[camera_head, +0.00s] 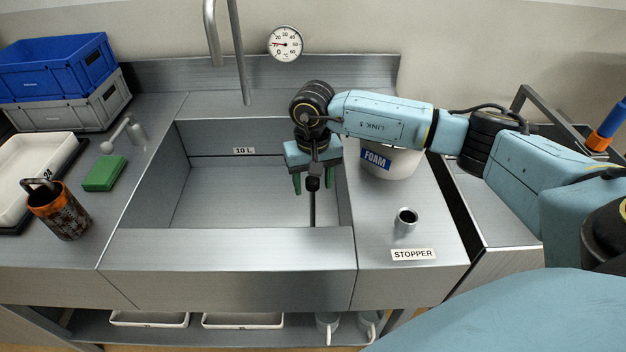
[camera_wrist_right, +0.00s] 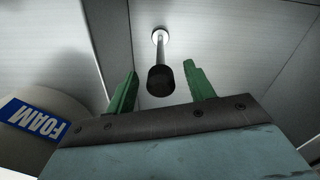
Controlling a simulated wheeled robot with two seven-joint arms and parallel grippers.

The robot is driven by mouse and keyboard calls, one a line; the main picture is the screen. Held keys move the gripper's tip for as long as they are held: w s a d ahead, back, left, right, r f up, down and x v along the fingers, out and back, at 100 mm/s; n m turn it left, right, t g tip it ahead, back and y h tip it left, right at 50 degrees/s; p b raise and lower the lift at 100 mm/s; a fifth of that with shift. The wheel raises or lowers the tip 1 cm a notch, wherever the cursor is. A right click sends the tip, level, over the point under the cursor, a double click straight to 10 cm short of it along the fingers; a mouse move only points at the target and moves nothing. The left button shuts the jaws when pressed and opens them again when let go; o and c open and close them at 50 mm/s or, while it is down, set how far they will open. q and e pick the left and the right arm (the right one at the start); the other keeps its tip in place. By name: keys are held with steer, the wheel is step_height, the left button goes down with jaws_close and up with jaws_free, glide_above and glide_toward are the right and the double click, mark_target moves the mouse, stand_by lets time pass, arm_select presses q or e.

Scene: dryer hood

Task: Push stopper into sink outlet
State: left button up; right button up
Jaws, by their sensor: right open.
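The stopper shows in the right wrist view as a black knob (camera_wrist_right: 160,81) on a thin rod, which runs to a pale round spot (camera_wrist_right: 160,36) on the sink floor. In the head view the knob (camera_head: 313,184) and upright rod stand at the right side of the sink (camera_head: 235,200). My right gripper (camera_head: 312,187) points down over the sink, open and empty. Its green fingers (camera_wrist_right: 160,76) lie either side of the knob in the picture, apart from it. I cannot tell how deep the stopper's foot sits in the outlet. My left gripper is out of view.
A FOAM tub (camera_head: 391,163) stands right of the sink, near my right arm. An open metal holder (camera_head: 405,221) is behind the STOPPER label (camera_head: 413,254). A faucet (camera_head: 240,60) hangs over the back. A green sponge (camera_head: 104,173) and rusty can (camera_head: 62,212) are left.

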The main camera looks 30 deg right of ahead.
step_height(320, 180, up, 13)
steer(key=shift+r, duration=0.2)
stand_by(0.4)
stand_by(0.4)
